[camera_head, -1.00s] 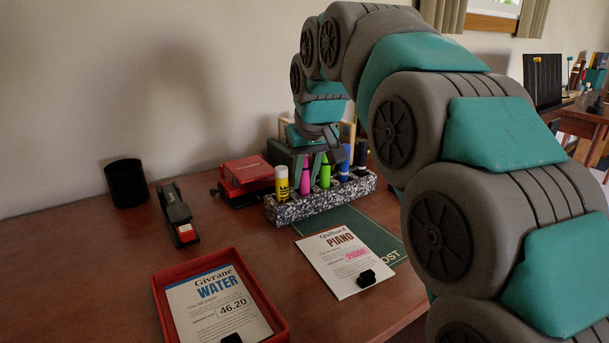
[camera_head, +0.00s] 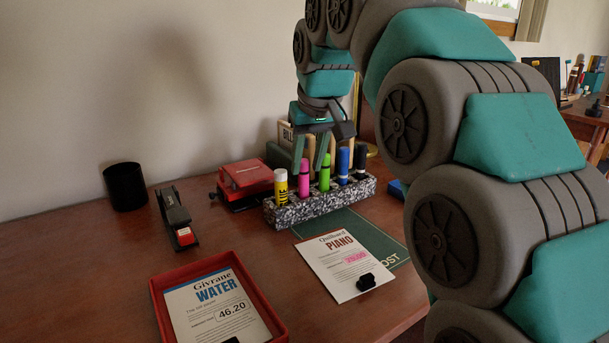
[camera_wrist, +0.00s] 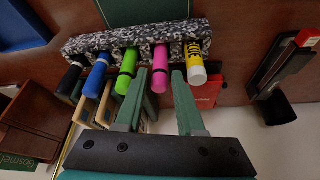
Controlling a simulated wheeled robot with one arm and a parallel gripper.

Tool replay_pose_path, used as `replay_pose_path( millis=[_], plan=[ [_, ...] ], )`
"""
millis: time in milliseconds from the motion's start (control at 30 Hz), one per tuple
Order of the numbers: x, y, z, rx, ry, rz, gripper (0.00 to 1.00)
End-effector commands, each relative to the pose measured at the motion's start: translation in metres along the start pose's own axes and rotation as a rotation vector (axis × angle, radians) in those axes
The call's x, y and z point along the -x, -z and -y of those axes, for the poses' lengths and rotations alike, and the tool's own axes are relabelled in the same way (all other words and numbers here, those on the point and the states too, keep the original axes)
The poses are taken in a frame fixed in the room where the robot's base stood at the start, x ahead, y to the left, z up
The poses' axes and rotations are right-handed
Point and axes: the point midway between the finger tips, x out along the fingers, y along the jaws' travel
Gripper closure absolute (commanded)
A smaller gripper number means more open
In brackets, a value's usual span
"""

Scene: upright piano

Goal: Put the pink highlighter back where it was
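The pink highlighter (camera_head: 304,180) stands upright in the speckled holder (camera_head: 327,204), between the yellow glue stick (camera_head: 281,187) and the green highlighter (camera_head: 325,177). In the wrist view the pink highlighter (camera_wrist: 160,62) shows between my fingertips, with its lower end in the holder (camera_wrist: 219,40). My gripper (camera_head: 309,156) is just above the holder, pointing down. Its fingers are apart around the pink highlighter's top end, with visible space beside it in the wrist view (camera_wrist: 161,74). Nothing is held.
A blue marker (camera_head: 343,163) and a black marker (camera_head: 361,160) fill the holder's right side. A red hole punch (camera_head: 245,179) and a stapler (camera_head: 176,217) stand left. A red tray (camera_head: 277,325) and a piano card (camera_head: 345,264) lie in front. Bare table lies between stapler and tray.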

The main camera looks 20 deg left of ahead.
Motion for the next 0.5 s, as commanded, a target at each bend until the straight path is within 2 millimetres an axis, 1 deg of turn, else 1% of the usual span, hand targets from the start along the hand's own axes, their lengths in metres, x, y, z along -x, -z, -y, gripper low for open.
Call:
replay_pose_path(
  millis=[100, 300, 500],
  plan=[
    [0.019, 0.001, 0.000, 0.000, 0.000, -0.003, 0.63],
    [0.046, 0.001, 0.000, 0.000, 0.000, -0.005, 0.63],
    [0.063, 0.001, 0.000, -0.001, 0.000, -0.001, 0.63]
  ],
)
